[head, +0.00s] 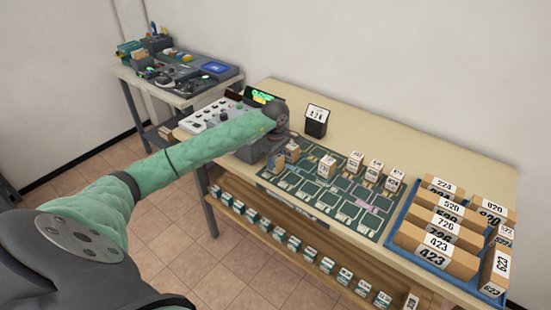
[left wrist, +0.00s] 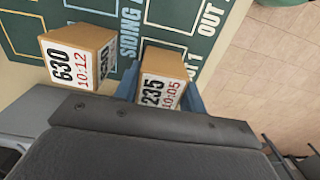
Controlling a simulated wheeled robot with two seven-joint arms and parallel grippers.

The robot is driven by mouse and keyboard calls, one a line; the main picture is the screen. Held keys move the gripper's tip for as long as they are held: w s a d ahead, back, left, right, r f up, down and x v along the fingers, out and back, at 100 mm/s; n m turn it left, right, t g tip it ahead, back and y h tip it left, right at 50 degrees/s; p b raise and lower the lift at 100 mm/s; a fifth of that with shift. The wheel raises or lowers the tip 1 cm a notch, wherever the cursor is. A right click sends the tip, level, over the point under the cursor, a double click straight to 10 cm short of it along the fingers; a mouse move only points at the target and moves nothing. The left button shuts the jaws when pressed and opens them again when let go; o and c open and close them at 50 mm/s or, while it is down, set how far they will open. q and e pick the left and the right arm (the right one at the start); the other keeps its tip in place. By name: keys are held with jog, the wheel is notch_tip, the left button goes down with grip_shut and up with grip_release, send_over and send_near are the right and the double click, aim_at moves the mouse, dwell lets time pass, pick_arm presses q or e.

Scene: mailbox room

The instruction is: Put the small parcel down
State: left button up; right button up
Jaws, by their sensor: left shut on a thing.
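My left gripper (head: 277,163) reaches down over the near-left end of the green mat (head: 330,205). Its blue fingers (left wrist: 194,100) show in the left wrist view, shut on a small brown parcel (left wrist: 163,70) with a white label reading 235 and 10:05. The held parcel is at or just above the mat; I cannot tell if it touches. Another small parcel (left wrist: 78,55), labelled 630 and 10:12, is close beside it, apart from the fingers. In the head view a brown parcel (head: 293,151) shows next to the gripper; its label is unreadable. My right gripper is out of view.
Several small labelled parcels (head: 356,161) stand along the mat's far side. A blue tray (head: 403,207) of larger numbered boxes fills the table's right end. A black holder (head: 316,121) with a card stands behind. A control panel (head: 218,114) is at left. A lower shelf (head: 300,255) holds several small items.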

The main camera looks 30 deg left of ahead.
pick_arm(q)
jog(key=shift+f, duration=0.1)
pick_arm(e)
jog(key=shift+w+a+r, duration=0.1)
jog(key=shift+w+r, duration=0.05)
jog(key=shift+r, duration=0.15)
pick_arm(q)
jog(key=o, duration=1)
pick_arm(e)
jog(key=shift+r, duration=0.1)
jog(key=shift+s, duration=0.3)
